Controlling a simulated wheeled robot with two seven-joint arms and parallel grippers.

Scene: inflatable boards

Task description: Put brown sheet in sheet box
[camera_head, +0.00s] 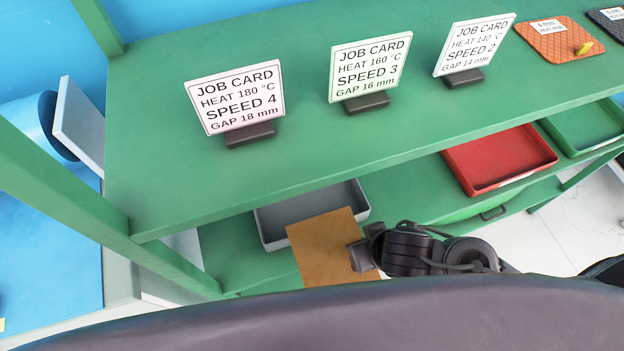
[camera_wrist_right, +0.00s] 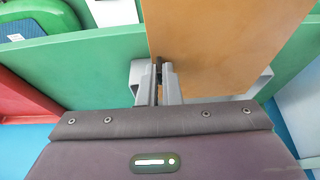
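The brown sheet (camera_head: 322,240) is a flat tan panel, tilted in front of a grey tray (camera_head: 273,236) on the lower shelf. It hides part of that tray, and I cannot tell whether they touch. My right gripper (camera_head: 360,256) is shut on the sheet's edge. In the right wrist view the fingers (camera_wrist_right: 162,78) pinch the lower edge of the sheet (camera_wrist_right: 225,40). No label marks the sheet box; the grey tray is the open container right behind the sheet. My left gripper is not in view.
A red tray (camera_head: 500,160) and a green tray (camera_head: 585,127) stand farther right on the lower shelf. The green upper shelf (camera_head: 300,165) carries job cards (camera_head: 238,97) and sample pieces (camera_head: 560,39). Its front edge overhangs the trays. A green post (camera_head: 70,200) stands at left.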

